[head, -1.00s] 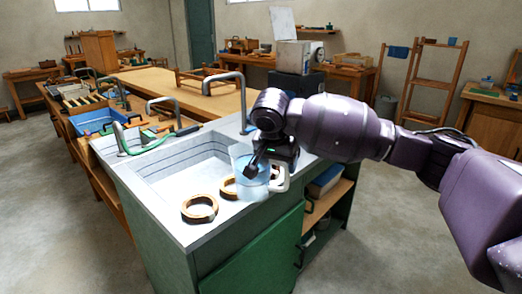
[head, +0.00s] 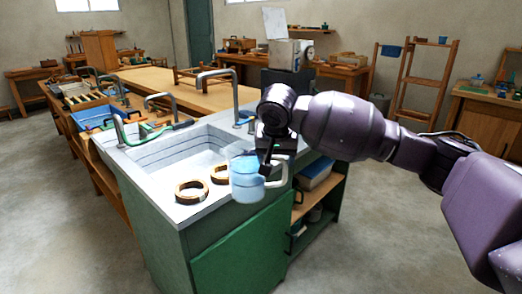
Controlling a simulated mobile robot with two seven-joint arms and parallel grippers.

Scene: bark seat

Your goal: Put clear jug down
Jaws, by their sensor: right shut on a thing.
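The clear jug (head: 246,180) is pale blue and see-through, with a light handle on its right side. It shows in front of the near right edge of the sink counter (head: 190,213). My right gripper (head: 268,168) is shut on the jug at its handle side; the fingers are dark and partly hidden. The jug looks upright. I cannot tell whether its base touches anything. My left gripper is not in view.
Two wooden rings (head: 191,191) lie on the counter beside the sink basin (head: 170,155), the second partly behind the jug. Taps stand along the back edge. A green cabinet (head: 240,250) is below, with open shelves (head: 315,205) at right.

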